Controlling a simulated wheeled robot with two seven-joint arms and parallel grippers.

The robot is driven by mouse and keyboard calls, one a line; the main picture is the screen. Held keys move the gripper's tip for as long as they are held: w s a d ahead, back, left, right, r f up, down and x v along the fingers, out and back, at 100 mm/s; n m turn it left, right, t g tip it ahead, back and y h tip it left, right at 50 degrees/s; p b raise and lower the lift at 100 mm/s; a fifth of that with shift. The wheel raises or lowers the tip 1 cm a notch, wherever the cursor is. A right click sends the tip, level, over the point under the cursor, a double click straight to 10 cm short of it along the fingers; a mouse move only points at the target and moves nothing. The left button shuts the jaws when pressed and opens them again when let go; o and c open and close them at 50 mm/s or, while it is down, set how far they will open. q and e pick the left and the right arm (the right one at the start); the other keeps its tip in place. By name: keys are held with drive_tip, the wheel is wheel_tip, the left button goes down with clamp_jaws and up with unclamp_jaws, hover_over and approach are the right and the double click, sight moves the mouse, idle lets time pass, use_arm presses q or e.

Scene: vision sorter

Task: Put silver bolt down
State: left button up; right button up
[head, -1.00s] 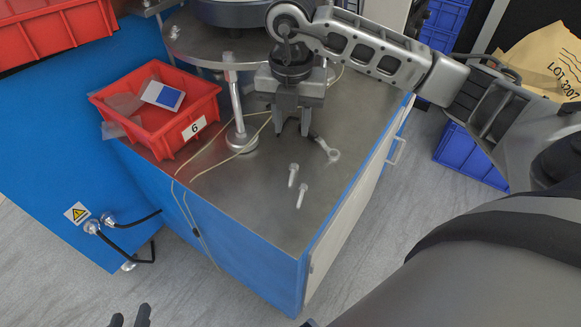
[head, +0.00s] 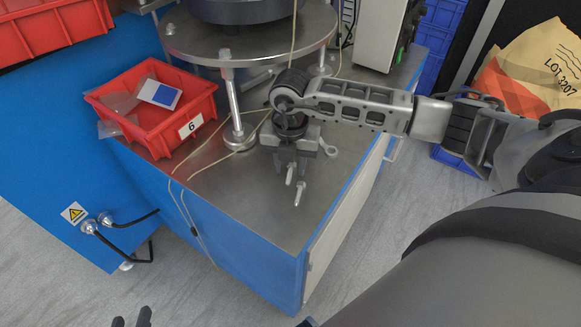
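Two silver bolts lie on the metal top of the blue cabinet (head: 240,200). One bolt (head: 290,175) is right by the fingertips of my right gripper (head: 290,168). The other bolt (head: 300,194) lies a little nearer the front edge, clear of the fingers. My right gripper points down, its two fingers apart on either side of the first bolt's upper part. I cannot tell whether they touch it. My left gripper (head: 131,318) shows only its dark fingertips at the bottom edge, apart and empty, away from the cabinet.
A red bin (head: 165,138) labelled 6 stands at the left with a blue-and-white item inside. A round platform on posts (head: 240,45) stands behind. A thin cable runs across the top.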

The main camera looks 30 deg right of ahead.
clamp_jaws()
drive_tip(key=shift+r, duration=0.15)
